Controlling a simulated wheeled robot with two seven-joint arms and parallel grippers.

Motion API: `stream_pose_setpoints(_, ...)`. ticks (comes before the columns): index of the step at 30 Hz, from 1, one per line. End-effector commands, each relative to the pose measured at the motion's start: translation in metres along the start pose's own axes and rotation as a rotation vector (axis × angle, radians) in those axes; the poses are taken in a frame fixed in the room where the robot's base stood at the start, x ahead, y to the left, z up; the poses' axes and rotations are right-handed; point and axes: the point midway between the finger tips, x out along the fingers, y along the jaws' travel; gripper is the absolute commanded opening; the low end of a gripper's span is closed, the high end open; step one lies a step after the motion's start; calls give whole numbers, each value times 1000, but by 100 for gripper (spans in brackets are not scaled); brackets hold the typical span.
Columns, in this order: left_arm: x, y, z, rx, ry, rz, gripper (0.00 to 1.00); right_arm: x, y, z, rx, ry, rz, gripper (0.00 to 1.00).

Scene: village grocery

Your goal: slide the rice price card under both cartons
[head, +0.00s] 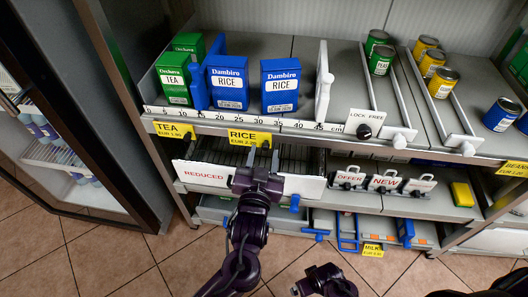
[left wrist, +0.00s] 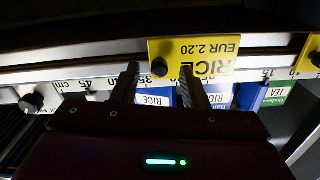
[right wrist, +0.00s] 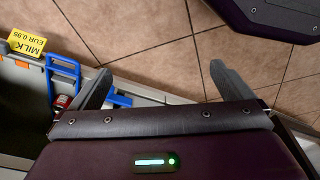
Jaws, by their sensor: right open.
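Two blue Dambiro rice cartons stand upright on the shelf, a left one (head: 228,82) and a right one (head: 280,85), with a gap between them. The yellow rice price card (head: 246,136), EUR 2.20, sits on the front rail below them, around the gap. It shows upside down in the left wrist view (left wrist: 205,55), with a black knob (left wrist: 159,67) on it. My left gripper (left wrist: 160,70) is open, its fingers on either side of the knob; whether they touch it is unclear. My right gripper (right wrist: 157,80) is open and empty, low over the floor.
A yellow tea card (head: 174,130) is left of the rice card on the rail. Blue dividers and green tea cartons (head: 173,78) stand left of the rice. A white divider (head: 323,80) stands right. A white "reduced" board (head: 205,174) hangs below, behind my left gripper.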

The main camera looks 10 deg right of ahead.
Motion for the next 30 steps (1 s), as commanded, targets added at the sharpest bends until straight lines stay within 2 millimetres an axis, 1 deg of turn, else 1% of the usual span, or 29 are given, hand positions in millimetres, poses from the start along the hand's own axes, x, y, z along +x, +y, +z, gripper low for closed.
stream_pose_setpoints(1, -9, 0, 1, -1, -3, 1, 40, 0, 0, 0, 1, 4, 1, 100)
stream_pose_setpoints(6, -40, 0, 0, -2, -4, 2, 40, 6, 2, 6, 2, -1, 3, 100)
stream_pose_setpoints(9, -53, 0, 1, 0, -3, 1, 40, 10, 2, 10, 3, -4, 4, 100)
stream_pose_setpoints(12, -62, 0, 0, -1, -2, 0, 40, 12, 3, 12, 4, -6, 5, 100)
stream_pose_setpoints(16, -66, 0, 0, 0, -1, 0, 40, 12, 3, 11, 5, -2, 5, 100)
stream_pose_setpoints(30, -65, 0, 1, 0, -3, 0, 40, 12, 2, 8, 9, 1, 4, 100)
